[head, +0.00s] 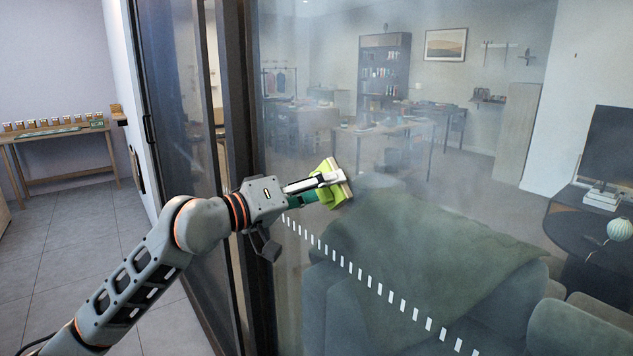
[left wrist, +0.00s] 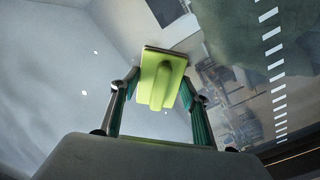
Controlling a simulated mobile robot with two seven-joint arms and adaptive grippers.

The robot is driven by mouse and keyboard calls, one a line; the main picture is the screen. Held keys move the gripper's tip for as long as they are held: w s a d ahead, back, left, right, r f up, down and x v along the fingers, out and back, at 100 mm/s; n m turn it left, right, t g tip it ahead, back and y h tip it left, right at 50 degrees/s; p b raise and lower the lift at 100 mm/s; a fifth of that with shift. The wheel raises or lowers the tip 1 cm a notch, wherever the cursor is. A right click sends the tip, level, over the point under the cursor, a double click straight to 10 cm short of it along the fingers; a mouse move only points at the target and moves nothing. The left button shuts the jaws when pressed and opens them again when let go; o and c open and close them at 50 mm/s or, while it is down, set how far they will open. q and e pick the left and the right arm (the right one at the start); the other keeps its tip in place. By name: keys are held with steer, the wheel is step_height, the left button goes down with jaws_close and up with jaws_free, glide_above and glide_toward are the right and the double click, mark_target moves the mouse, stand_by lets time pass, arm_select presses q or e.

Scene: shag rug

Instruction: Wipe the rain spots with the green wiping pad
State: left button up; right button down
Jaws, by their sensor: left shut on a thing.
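My left gripper (head: 322,188) is shut on the green wiping pad (head: 329,198) and holds it up at the large glass pane (head: 470,165). In the left wrist view the pad (left wrist: 163,72) sits between the two fingers, with its ridged grip toward my palm and its flat, pale-edged face toward the glass. I cannot tell whether that face touches the glass. The pane looks hazy, with faint cloudy patches above and right of the pad; single rain spots are hard to make out. My right gripper is not in view.
A dark door frame (head: 234,110) stands just left of the pane, close to my left arm. A row of white dashes (head: 361,274) runs across the glass below the pad. A green draped sofa (head: 440,270) and desks show behind it. Tiled floor (head: 75,205) is clear at left.

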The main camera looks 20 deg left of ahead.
mark_target(340, 193)
arm_select(q)
steer(key=shift+s+d, duration=0.25)
steer(key=shift+d, duration=0.15)
steer(key=shift+s+d+r+p, duration=0.1)
steer(key=shift+s+d+p, duration=0.55)
steer(key=shift+d, duration=0.2)
steer(key=shift+s+d, duration=0.25)
steer(key=shift+d, duration=0.2)
